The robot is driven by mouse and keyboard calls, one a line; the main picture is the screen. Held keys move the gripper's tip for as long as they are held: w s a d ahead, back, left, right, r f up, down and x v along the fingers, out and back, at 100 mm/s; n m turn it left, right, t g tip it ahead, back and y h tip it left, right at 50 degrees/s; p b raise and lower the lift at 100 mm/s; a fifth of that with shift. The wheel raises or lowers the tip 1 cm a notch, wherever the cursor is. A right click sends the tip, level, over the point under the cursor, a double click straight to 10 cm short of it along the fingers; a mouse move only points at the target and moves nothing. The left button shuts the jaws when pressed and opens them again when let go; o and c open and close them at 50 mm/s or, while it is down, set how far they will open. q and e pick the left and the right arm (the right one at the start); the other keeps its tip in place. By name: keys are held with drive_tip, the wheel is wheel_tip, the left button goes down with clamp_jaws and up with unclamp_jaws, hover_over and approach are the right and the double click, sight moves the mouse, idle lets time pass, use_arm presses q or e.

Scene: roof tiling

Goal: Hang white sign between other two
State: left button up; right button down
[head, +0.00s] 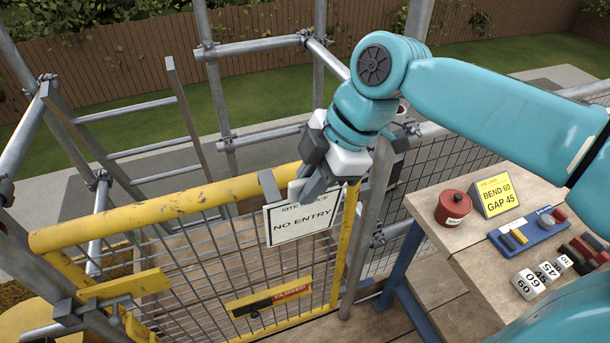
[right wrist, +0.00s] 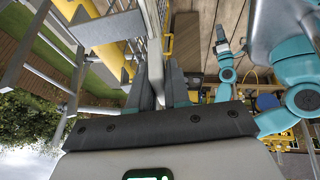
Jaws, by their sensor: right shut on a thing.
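The white sign (head: 303,222) reads "SITE NOTICE" and "NO ENTRY". It is in front of the mesh near the right end of the yellow gate's top rail (head: 160,207). My right gripper (head: 318,188) is shut on the sign's upper edge. In the right wrist view the sign (right wrist: 153,40) shows as a thin pale edge between the fingers. What appears to be my left gripper (right wrist: 221,42) is small there, its jaws unclear.
A yellow bar with a red "CLOSED" label (head: 291,291) is low on the mesh. Scaffold tubes stand behind and left. A wooden bench (head: 450,240) at right bears a red pot (head: 453,208), a yellow card (head: 495,195), a blue tray (head: 530,236) and number blocks (head: 528,284).

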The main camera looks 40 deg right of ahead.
drive_tip(key=s+a+b, duration=0.1)
drive_tip(key=s+a, duration=0.1)
drive_tip(key=s, duration=0.5)
drive_tip(key=shift+s, duration=0.35)
drive_tip(key=shift+w+a, duration=0.1)
